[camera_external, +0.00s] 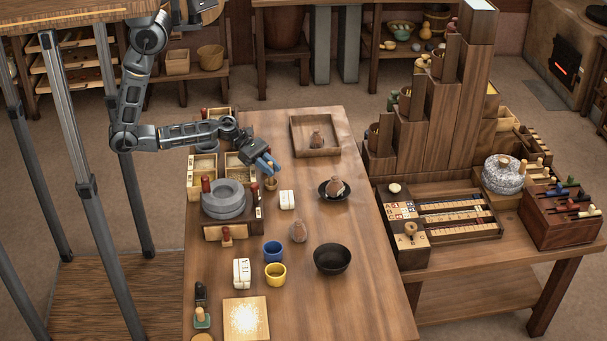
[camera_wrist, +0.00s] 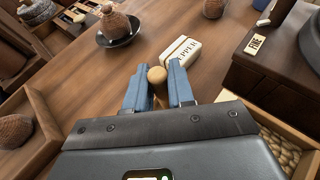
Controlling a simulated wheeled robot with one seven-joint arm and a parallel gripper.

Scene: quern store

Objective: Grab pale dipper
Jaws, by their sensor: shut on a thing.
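My gripper (camera_external: 268,165) is over the table's left side, near the stone quern, with its blue fingers pointing down. In the wrist view the two blue fingers (camera_wrist: 158,88) are closed on both sides of a pale tan wooden handle with a round knob (camera_wrist: 157,74). This looks like the pale dipper. In the external view its tan body (camera_external: 271,184) shows just below the fingers, close to the tabletop. I cannot tell whether it touches the table. Its lower part is hidden in the wrist view.
A white labelled block (camera_external: 287,200) stands close by, also in the wrist view (camera_wrist: 180,54). The quern (camera_external: 224,199) and grain boxes (camera_external: 202,167) are to the left. A dark dish with a jug (camera_external: 334,197) is right; a wooden tray (camera_external: 315,151) is behind.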

